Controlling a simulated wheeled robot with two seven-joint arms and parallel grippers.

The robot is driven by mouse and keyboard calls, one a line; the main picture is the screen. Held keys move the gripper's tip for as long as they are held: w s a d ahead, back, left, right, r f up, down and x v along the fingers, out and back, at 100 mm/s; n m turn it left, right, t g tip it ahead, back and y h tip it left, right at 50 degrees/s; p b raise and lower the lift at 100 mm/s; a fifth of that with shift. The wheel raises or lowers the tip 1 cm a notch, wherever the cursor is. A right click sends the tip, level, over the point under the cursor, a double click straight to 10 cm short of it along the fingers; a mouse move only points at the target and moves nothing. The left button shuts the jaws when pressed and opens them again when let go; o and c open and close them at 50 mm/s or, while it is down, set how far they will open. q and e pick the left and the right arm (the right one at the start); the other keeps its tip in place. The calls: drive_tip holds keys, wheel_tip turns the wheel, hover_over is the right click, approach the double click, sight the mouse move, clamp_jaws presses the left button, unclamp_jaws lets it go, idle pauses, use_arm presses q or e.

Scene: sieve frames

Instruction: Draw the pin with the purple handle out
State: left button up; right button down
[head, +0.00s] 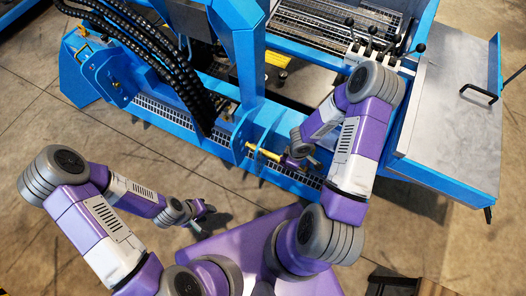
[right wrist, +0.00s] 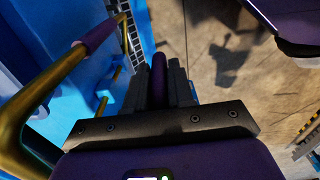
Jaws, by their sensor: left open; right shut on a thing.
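The yellow pin (head: 265,153) shows in the head view by the upright blue bracket plates, its right end reaching my right gripper (head: 300,160). In the right wrist view my right gripper (right wrist: 159,85) is shut on a dark purple handle (right wrist: 158,68), which stands up between its fingers. The fingers hide the handle's lower part. A brass rod (right wrist: 62,72) with a purple sleeve (right wrist: 98,36) runs along the left of that view; I cannot tell how it joins the handle. My left gripper (head: 203,213) is open and empty over the floor, well left of the pin.
The blue machine frame (head: 300,184) runs across in front of me, with a perforated strip along it. Thick black hoses (head: 175,70) hang at the left. A grey panel (head: 455,105) with a black handle lies at the right. The concrete floor (head: 35,120) at the left is clear.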

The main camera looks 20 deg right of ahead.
idle(0.3)
drive_tip(key=shift+s+d, duration=0.65)
drive_tip(key=shift+s, duration=0.1)
drive_tip(key=shift+s+d, duration=0.15)
idle(0.4)
drive_tip(key=shift+s+d, duration=0.6)
drive_tip(key=shift+s, duration=0.1)
drive_tip(key=shift+s+d, duration=0.1)
drive_tip(key=shift+s, duration=0.05)
idle(0.4)
drive_tip(key=shift+s+d, duration=0.6)
drive_tip(key=shift+s, duration=0.1)
drive_tip(key=shift+s+d, duration=0.15)
idle(0.8)
drive_tip(key=shift+s+d, duration=0.55)
drive_tip(key=shift+s, duration=0.15)
drive_tip(key=shift+s+d, duration=0.15)
